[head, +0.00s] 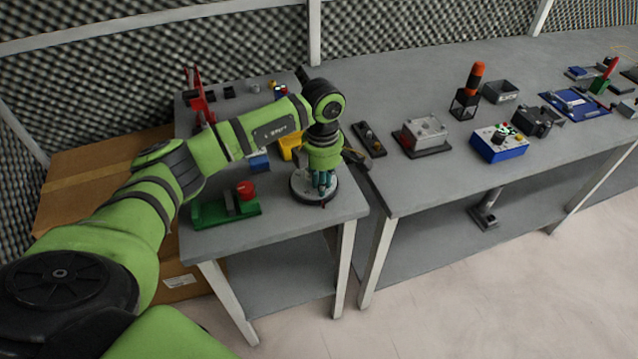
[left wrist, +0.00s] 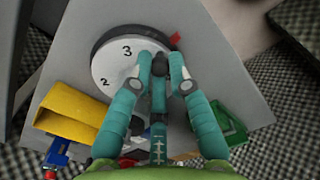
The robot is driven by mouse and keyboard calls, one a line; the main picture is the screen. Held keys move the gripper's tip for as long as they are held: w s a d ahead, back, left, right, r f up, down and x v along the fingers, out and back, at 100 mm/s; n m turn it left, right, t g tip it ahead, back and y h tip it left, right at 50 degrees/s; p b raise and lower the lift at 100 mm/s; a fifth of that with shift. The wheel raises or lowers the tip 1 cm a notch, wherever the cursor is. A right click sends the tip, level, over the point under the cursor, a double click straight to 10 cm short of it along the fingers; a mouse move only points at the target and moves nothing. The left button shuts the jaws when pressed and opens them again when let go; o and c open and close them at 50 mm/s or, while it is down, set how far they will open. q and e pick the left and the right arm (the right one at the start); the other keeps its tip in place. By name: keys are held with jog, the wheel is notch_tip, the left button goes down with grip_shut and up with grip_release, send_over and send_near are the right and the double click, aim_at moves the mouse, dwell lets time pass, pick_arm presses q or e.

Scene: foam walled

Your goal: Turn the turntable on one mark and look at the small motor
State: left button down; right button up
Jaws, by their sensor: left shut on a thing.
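The turntable (head: 300,187) is a round grey disc with a dark rim at the front right corner of the small grey table. In the left wrist view its pale top (left wrist: 112,68) shows the marks 2 and 3, and a red pointer (left wrist: 175,38) sits at its edge. My left gripper (head: 323,186) points down over the disc's right part. In the left wrist view its teal fingers (left wrist: 160,72) are shut on a small dark piece (left wrist: 159,66) at the disc. I cannot tell whether this piece is the small motor. My right gripper is in neither view.
A green fixture with a red knob (head: 245,190) stands left of the turntable. A yellow bin (head: 289,148) is behind it. The long table at right holds a grey box (head: 424,130), a blue control box (head: 499,143) and an orange-topped lamp (head: 473,82).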

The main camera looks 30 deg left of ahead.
aim_at(332, 186)
pick_arm(q)
jog(key=shift+w+d+n+b, duration=0.2)
jog(key=shift+w+n+b, duration=0.25)
jog(key=shift+n, duration=0.65)
jog(key=shift+w+d+n+b, duration=0.2)
jog(key=shift+w+n+b, duration=0.2)
jog(key=shift+n, duration=0.7)
jog(key=shift+w+n+b, duration=0.2)
jog(key=shift+w+n, duration=0.15)
jog(key=shift+n, duration=0.45)
jog(key=shift+w+n+b, duration=0.2)
jog(key=shift+w+n, duration=0.1)
jog(key=shift+n, duration=0.5)
jog(key=shift+w+n, duration=0.1)
jog(key=shift+n, duration=0.2)
jog(key=c, duration=1.2)
grip_release()
notch_tip(332, 186, up, 12)
jog(key=shift+r, duration=0.1)
